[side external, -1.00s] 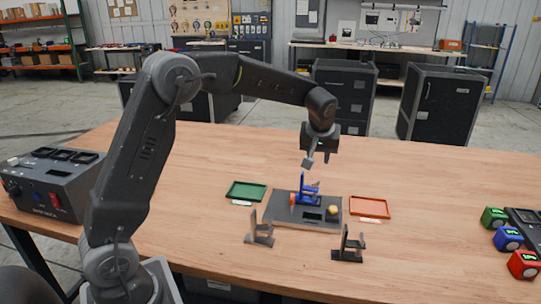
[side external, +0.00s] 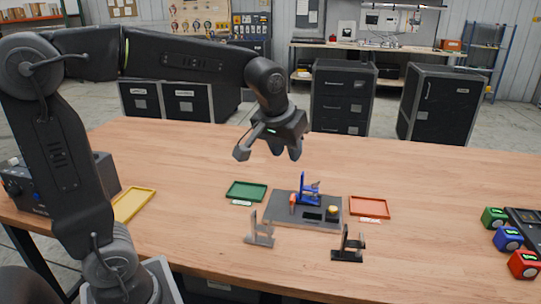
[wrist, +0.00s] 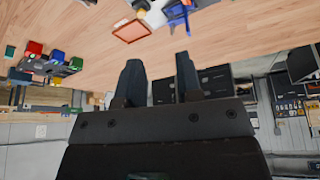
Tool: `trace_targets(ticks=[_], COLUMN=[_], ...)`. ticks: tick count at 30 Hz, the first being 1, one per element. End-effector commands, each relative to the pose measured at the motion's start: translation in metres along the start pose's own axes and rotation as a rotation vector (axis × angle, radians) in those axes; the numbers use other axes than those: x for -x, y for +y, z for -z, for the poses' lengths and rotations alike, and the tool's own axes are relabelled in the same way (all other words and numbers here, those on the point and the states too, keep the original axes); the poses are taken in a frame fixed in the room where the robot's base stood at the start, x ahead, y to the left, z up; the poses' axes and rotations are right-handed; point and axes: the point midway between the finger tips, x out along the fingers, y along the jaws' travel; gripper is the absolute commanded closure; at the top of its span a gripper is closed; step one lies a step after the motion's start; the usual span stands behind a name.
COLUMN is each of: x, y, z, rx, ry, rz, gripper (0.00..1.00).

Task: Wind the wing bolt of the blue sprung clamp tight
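The blue sprung clamp (side external: 308,190) stands upright on a dark grey base plate (side external: 275,217). An orange part (side external: 292,204) shows at the clamp's left side; it is too small to tell whether it is the wing bolt or how tight it is. My gripper (side external: 287,153) hangs in the air behind and above the clamp, a little to its left, touching nothing. In the wrist view its two fingers (wrist: 160,78) are apart with nothing between them. The clamp (wrist: 178,14) shows there at the top edge, partly cut off.
A green tray (side external: 232,196) lies left of the plate and an orange tray (side external: 386,211) right of it. Two metal brackets (side external: 260,238) (side external: 348,252) stand in front. A yellow tray (side external: 120,216) is far left. Coloured blocks (side external: 508,238) are far right. Bare table lies behind the plate.

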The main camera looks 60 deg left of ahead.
Motion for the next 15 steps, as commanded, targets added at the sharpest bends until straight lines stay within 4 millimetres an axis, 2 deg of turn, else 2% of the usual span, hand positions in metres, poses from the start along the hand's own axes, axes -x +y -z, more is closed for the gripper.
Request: trace_targets(ticks=[6, 15], x=[0.016, 0.022], y=[-0.004, -0.007], z=[-0.030, -0.045], rx=[-0.068, -0.105], ry=[0.010, 0.014], rz=[-0.032, -0.047], gripper=[0.67, 0.67])
